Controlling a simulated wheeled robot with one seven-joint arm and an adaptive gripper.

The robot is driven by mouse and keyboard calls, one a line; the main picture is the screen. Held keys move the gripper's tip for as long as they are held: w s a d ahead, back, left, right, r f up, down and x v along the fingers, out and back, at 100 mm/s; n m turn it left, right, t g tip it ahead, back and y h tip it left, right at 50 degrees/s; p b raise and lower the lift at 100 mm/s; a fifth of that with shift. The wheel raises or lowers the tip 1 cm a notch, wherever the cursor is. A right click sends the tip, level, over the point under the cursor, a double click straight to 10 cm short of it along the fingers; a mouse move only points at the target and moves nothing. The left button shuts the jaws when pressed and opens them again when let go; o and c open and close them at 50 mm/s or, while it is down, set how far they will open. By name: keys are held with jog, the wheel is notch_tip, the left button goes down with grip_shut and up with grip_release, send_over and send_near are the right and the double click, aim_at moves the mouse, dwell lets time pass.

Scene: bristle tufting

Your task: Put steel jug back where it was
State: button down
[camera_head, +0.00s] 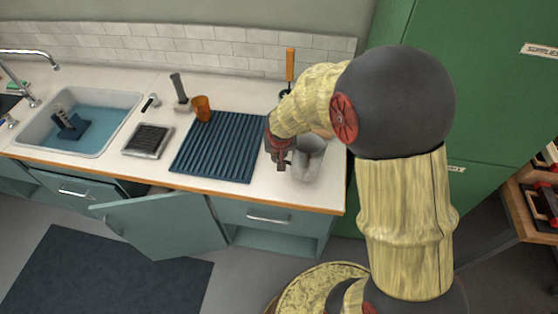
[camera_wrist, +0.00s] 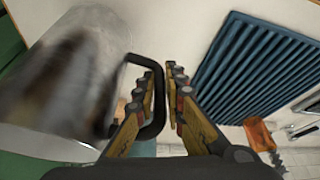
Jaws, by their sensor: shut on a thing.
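The steel jug (camera_head: 308,158) is a shiny cylinder at the right end of the white counter, beside the ribbed mat. It fills the left of the wrist view (camera_wrist: 65,85), with its black handle (camera_wrist: 158,90) toward my gripper. My gripper (camera_head: 283,163) is at the jug's left side. In the wrist view its fingers (camera_wrist: 172,85) are shut on the handle. The jug looks roughly upright. I cannot tell whether its base touches the counter.
A blue ribbed mat (camera_head: 222,148) lies left of the jug, with an orange cup (camera_head: 201,107) at its back edge. A sink (camera_head: 90,125) with water is farther left. A green cabinet (camera_head: 495,110) stands at right. A cupboard door (camera_head: 165,225) hangs open below.

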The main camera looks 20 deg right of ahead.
jog(key=shift+f+b, duration=0.35)
jog(key=shift+f, duration=1.1)
jog(key=shift+f, duration=0.1)
jog(key=c, duration=1.9)
grip_release()
jog(key=shift+s, duration=0.1)
jog(key=shift+o, duration=0.3)
